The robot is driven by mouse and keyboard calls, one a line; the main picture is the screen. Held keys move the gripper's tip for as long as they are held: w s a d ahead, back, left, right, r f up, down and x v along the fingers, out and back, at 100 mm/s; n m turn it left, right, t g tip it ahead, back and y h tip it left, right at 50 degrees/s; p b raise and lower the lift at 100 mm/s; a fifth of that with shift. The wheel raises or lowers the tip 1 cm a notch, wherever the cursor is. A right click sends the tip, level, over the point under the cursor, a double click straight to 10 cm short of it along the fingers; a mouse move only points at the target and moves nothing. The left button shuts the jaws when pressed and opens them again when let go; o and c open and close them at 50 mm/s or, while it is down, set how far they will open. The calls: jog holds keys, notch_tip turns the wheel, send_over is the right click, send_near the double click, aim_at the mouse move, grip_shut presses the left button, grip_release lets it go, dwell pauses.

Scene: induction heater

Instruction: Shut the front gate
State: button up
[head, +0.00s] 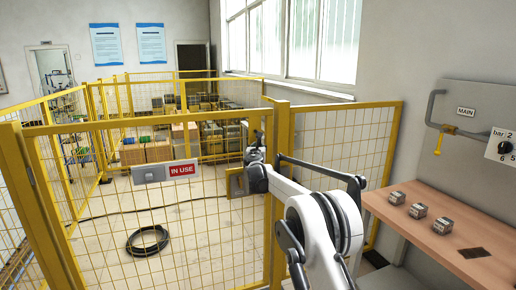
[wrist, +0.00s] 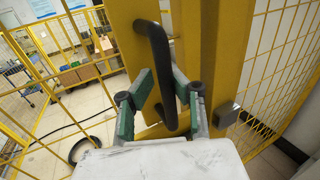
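The front gate (head: 150,126) is a yellow mesh panel with a red "IN USE" sign (head: 181,170). Its right edge stands close beside a yellow post (head: 282,180); whether a small gap is left cannot be told. In the wrist view a black bar handle (wrist: 158,60) is fixed on the yellow gate upright (wrist: 120,35). My gripper (wrist: 163,76) reaches around this handle, with a green-padded finger on each side. The fingertips look closed against the handle's sides. In the head view my gripper (head: 250,178) is at the gate's right edge, partly hidden by my arm.
A wooden bench (head: 430,235) with several small metal blocks (head: 417,210) stands at the right, below a panel with a yellow valve lever (head: 438,145). A fixed mesh panel (head: 340,150) joins the post. Inside lie a coiled black hose (head: 147,241) and cartons (head: 158,151).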

jog(key=shift+o, duration=1.4)
jog(key=shift+s+d+r, duration=0.1)
jog(key=shift+s+r, duration=0.15)
jog(key=shift+s, duration=0.05)
jog(key=shift+w+f, duration=0.15)
jog(key=shift+f, duration=0.05)
jog(key=shift+d+r, duration=0.1)
jog(key=s, duration=1.2)
